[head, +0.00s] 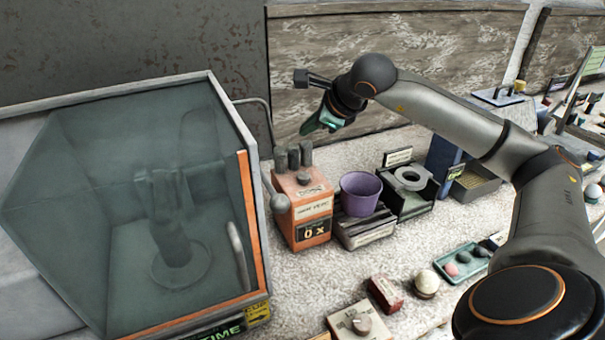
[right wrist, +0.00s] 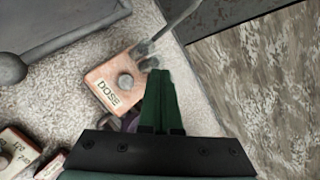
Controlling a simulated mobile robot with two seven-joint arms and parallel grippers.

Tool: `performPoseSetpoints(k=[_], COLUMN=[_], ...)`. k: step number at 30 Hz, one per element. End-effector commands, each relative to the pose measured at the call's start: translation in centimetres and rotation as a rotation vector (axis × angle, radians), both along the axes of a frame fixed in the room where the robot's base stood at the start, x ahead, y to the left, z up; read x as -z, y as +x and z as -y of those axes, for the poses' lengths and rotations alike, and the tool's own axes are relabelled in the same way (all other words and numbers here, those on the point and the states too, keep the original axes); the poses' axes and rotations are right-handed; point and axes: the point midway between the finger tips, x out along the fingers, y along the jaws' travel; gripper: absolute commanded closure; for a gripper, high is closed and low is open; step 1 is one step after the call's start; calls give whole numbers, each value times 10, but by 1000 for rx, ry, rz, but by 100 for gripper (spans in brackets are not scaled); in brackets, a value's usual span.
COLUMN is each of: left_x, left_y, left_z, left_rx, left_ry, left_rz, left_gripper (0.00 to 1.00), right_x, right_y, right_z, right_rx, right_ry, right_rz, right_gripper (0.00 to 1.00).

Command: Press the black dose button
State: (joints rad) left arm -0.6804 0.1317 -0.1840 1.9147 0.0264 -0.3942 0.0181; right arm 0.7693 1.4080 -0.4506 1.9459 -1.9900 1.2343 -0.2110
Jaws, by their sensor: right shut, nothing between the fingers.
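The orange dose machine (head: 313,208) stands on the speckled counter, right of the glass-fronted cabinet. Its top carries a dark round button (head: 303,178) in front of several grey upright cylinders (head: 293,158). In the right wrist view the top reads "DOSE" beside the round button (right wrist: 125,82), which looks grey there. My right gripper (head: 312,126) is above and behind the machine, apart from it. Its green fingers (right wrist: 160,90) are closed together with nothing between them; in the wrist view their tips appear right of the button. My left gripper is not in view.
A purple cup (head: 360,190) stands right of the machine on a grey base (head: 366,230). A thin bent pipe (head: 268,115) rises behind the machine. Small boxes (head: 385,292) lie in front.

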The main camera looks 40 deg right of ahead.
Motion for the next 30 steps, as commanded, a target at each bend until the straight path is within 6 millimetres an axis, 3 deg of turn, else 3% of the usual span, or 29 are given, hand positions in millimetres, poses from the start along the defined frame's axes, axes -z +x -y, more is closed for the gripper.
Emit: performPoseSetpoints(k=[8, 24, 30], left_x=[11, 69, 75], left_y=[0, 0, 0], left_z=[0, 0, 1], left_rx=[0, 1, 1], left_ry=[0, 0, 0], left_rz=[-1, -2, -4], left_gripper=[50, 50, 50], right_x=[13, 84, 89], right_y=[0, 0, 0], right_z=[0, 0, 0], right_rx=[-1, -1, -1], right_ry=[1, 1, 0], right_rz=[-1, -1, 1], right_gripper=[100, 100, 100])
